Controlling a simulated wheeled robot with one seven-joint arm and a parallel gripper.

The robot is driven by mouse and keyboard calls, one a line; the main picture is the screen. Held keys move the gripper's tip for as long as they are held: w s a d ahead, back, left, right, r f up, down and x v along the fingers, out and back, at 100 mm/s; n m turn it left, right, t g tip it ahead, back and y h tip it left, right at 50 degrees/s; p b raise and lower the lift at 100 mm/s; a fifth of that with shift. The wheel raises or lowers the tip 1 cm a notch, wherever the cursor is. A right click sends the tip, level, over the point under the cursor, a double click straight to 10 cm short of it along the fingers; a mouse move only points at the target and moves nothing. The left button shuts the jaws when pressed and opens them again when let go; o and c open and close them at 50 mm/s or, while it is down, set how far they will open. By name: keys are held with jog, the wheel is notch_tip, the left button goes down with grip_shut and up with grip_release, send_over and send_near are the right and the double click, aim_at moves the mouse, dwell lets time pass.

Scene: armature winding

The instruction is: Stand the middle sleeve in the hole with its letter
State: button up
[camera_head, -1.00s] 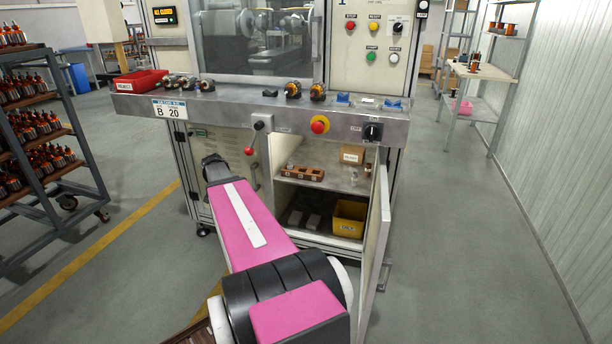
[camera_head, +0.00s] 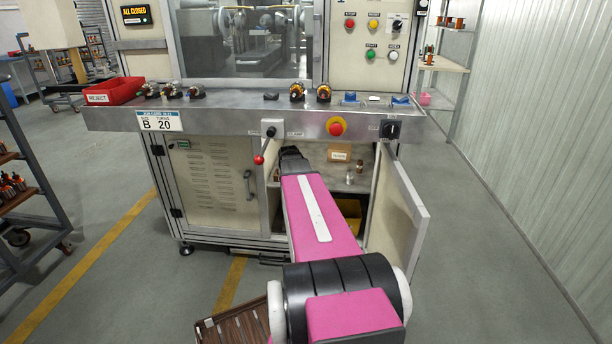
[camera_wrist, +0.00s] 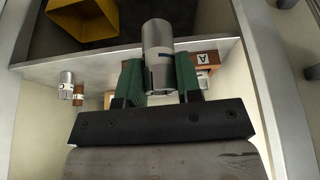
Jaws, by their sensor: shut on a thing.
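My gripper (camera_wrist: 160,84) is shut on a silver metal sleeve (camera_wrist: 157,42), its green fingers on either side. A dark mark shows on the sleeve, but I cannot read it as a letter. In the wrist view, a brown block (camera_wrist: 203,60) with a white label "A" shows behind the fingers at the right; its holes are hidden. Another silver sleeve (camera_wrist: 67,78) stands apart at the left.
The shelf (camera_head: 338,183) lies in an open cabinet, with a cardboard box (camera_head: 340,151) at the back. The cabinet door (camera_head: 400,205) stands open at the right. A yellow bin (camera_wrist: 85,22) shows beyond the shelf edge in the wrist view.

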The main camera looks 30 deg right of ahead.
jog(key=w+d, duration=0.3)
jog(key=w, duration=0.2)
jog(key=w+d, duration=0.3)
jog(key=w, duration=0.2)
jog(key=w+d, duration=0.3)
jog(key=w, duration=0.2)
jog(key=shift+w+f, duration=0.1)
jog(key=shift+w, duration=0.05)
jog(key=shift+f, duration=1.65)
jog(key=shift+f, duration=0.15)
jog(key=o, duration=1)
